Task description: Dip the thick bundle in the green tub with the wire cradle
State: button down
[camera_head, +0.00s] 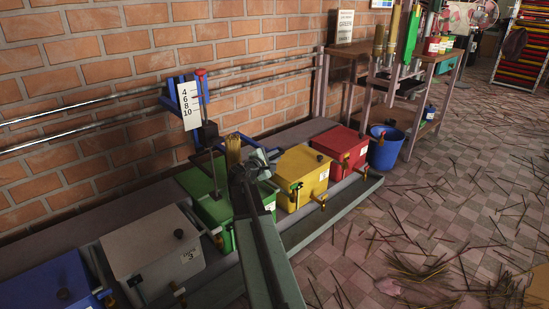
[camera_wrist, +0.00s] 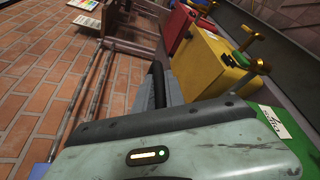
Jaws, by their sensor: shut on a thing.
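The green tub (camera_head: 204,187) stands in the row between the pale grey and yellow tubs; its green corner also shows in the wrist view (camera_wrist: 272,118). In the wrist view a dark finger (camera_wrist: 158,82) shows, but no bundle. A thin upright rod (camera_head: 213,172) runs down to the green tub, below a blue carriage (camera_head: 175,101) with a numbered white scale (camera_head: 189,105). I cannot make out the wire cradle.
The yellow tub (camera_head: 302,168) and red tub (camera_head: 341,146) stand to the right, with taps in front. The pale grey tub (camera_head: 150,245) and blue tub (camera_head: 55,282) are left. Metal rails (camera_head: 95,101) run along the brick wall. Loose sticks litter the floor.

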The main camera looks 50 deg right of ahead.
jog(key=c, duration=1.4)
grip_release()
jog(key=shift+s, duration=0.1)
jog(key=p+v, duration=0.1)
jog(key=v, duration=0.6)
jog(key=shift+a+p, duration=0.35)
jog(key=shift+a, duration=0.05)
